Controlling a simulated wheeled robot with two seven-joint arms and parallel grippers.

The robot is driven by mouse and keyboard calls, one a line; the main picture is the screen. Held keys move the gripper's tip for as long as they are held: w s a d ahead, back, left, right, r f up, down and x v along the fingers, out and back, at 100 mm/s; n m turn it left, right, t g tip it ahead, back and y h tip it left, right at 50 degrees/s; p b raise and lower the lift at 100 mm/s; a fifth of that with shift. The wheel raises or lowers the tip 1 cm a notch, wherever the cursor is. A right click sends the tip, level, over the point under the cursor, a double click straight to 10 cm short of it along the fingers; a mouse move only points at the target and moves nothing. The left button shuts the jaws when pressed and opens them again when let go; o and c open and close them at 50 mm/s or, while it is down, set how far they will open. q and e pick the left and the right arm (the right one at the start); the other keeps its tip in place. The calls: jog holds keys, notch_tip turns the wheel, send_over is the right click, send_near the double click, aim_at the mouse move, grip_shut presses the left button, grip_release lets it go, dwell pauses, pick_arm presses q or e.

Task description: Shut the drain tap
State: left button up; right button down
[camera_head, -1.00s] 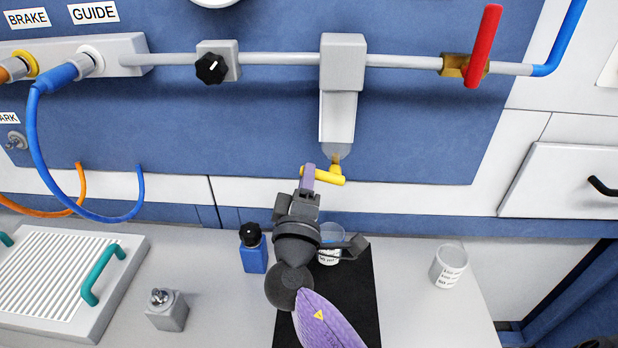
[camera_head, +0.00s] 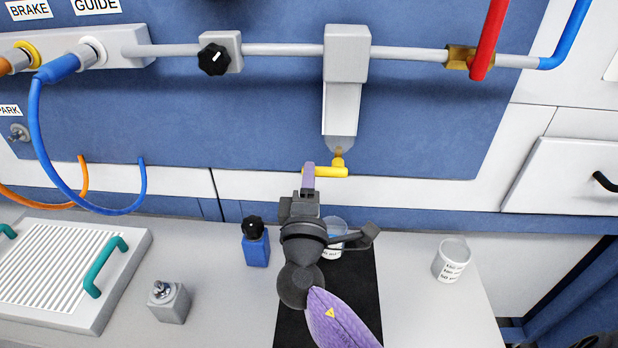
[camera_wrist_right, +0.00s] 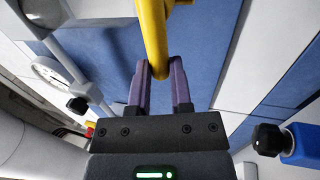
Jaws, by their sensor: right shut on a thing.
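The drain tap is yellow and sits under the clear tip of the grey filter housing (camera_head: 346,55). Its handle (camera_head: 333,172) lies roughly level across the picture, its right part showing past my fingers. My right gripper (camera_head: 308,172), with purple fingers, is shut on the left part of this handle. In the right wrist view the yellow handle (camera_wrist_right: 153,45) comes down between the two fingertips (camera_wrist_right: 160,75). The fingers hide part of the handle in the head view. My left gripper does not show.
A cup (camera_head: 334,228) stands on the black mat (camera_head: 350,310), partly behind my right wrist. A red lever (camera_head: 489,40) hangs on the pipe at upper right.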

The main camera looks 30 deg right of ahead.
jog(key=shift+f, duration=0.1)
jog(key=c, duration=0.5)
grip_release()
jog(key=shift+c, duration=0.2)
jog(key=b+v, duration=0.1)
jog(key=v, duration=0.9)
jog(key=shift+b, duration=0.35)
